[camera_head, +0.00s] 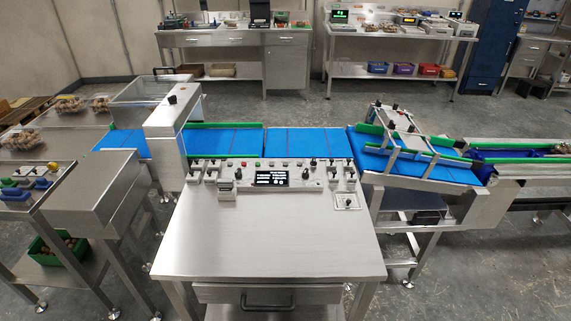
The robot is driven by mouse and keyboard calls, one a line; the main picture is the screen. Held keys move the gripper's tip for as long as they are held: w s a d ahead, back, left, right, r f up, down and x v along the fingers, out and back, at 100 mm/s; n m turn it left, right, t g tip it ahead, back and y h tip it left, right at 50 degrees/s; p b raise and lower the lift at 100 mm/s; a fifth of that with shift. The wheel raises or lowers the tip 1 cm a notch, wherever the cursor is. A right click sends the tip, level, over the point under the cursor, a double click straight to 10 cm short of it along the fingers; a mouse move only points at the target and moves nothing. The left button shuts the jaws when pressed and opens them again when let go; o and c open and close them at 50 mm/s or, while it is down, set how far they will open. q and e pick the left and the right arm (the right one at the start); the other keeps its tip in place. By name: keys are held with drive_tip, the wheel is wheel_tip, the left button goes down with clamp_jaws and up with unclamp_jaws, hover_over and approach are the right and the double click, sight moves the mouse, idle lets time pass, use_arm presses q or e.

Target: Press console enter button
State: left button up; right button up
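The console (225,173) is a long panel along the back edge of the steel table. It has a small dark display (271,179) with white text near its middle. The labels are too small to read, so I cannot tell which button is enter. Neither of my grippers is in view.
The steel table top (268,235) in front of the console is bare. A blue conveyor belt (300,141) with green rails runs behind it. A steel housing (166,133) spans the belt at left, and a tilted frame (408,130) stands over it at right.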

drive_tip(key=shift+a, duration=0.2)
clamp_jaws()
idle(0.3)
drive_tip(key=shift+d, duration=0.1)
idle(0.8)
